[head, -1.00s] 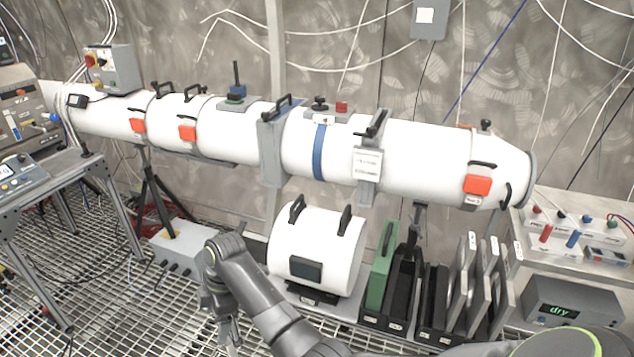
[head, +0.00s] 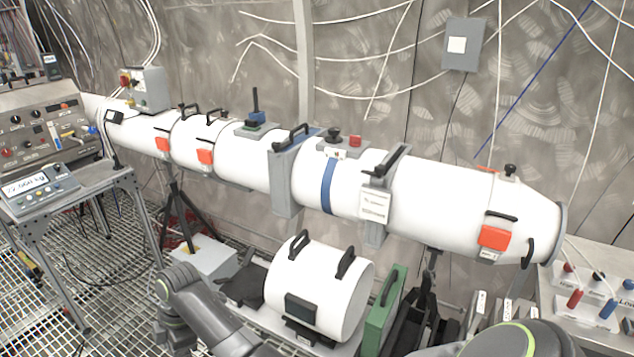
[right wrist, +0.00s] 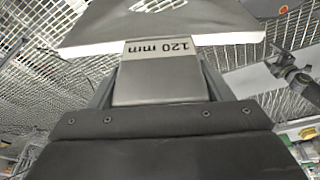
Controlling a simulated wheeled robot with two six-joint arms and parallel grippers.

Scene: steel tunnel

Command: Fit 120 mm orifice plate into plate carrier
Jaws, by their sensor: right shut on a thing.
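The 120 mm orifice plate (right wrist: 160,24) shows in the right wrist view as a wide, dark sheet with a pale edge, cut off by the top of the frame. Its grey tab (right wrist: 158,88) reads "120 mm" upside down. My right gripper (right wrist: 158,72) is shut on this tab. In the head view the white pipe has two grey upright flange frames with top handles, one with a blue top (head: 284,178) and one with a white label (head: 376,234). I cannot tell which is the plate carrier. My left arm is at lower left; its jaws are out of frame.
A white pipe section with two handles (head: 330,278) sits low in front of the pipe, beside a green upright piece (head: 382,315). Tags of racked plates (head: 480,302) show at lower right. A steel bench (head: 560,300) stands right, an instrument cart (head: 75,195) left.

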